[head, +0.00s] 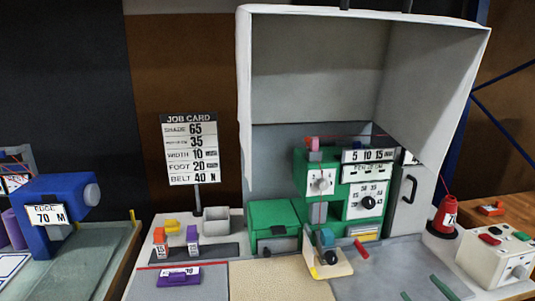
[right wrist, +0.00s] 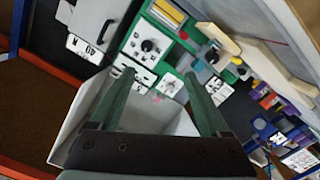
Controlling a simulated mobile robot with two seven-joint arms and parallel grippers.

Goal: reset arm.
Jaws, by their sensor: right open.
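My right gripper (head: 425,291) shows at the bottom right of the head view as two green fingers, apart, over the grey bench. In the right wrist view its green fingers (right wrist: 158,78) are spread with nothing held between them. The green machine (head: 328,190) with dials and number plates stands upright behind and left of the gripper in the head view. The machine also shows beyond the fingertips in the right wrist view (right wrist: 165,58). My left gripper is in neither view.
A large pale hood (head: 315,75) rises over the machine. A red cone spool (head: 445,216) and a white button box (head: 497,262) stand at right. A tan rug piece (head: 270,281) lies in front. A job card (head: 189,150) stands at left, with a blue machine (head: 62,205) farther left.

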